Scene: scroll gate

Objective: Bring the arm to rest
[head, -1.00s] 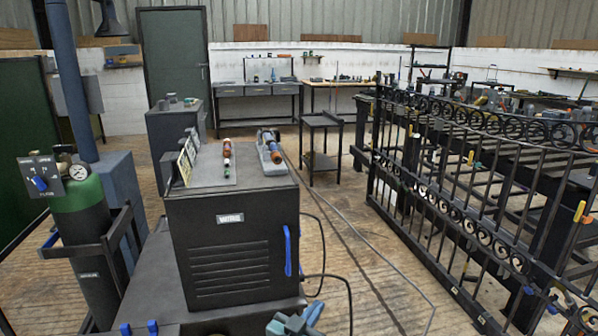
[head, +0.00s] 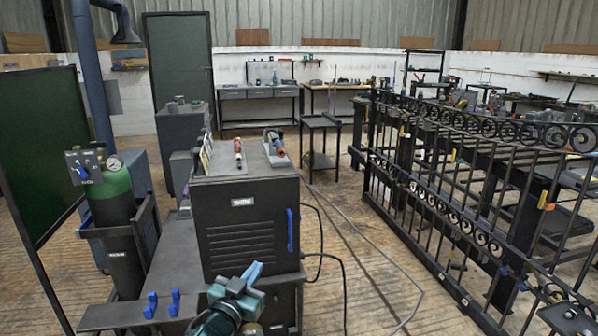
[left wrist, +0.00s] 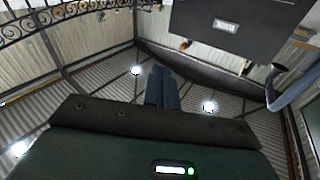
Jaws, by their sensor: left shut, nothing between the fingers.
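My left gripper (head: 254,269) shows at the bottom middle of the head view, blue-teal, on my teal arm. It points up and away, in front of the dark welding machine (head: 246,225), and covers part of the machine's lower front. In the left wrist view the two blue fingers (left wrist: 162,88) are pressed together with nothing between them. That view is upside down, with roof lights low in the picture and the machine (left wrist: 235,22) at the top right. My right gripper is in neither view.
A green gas cylinder (head: 108,198) stands in a dark cart left of the machine. A torch (head: 274,148) lies on top. A scroll gate (head: 440,210) fills the right side. Cables (head: 345,225) cross the wooden floor between machine and gate. A green screen (head: 35,150) stands far left.

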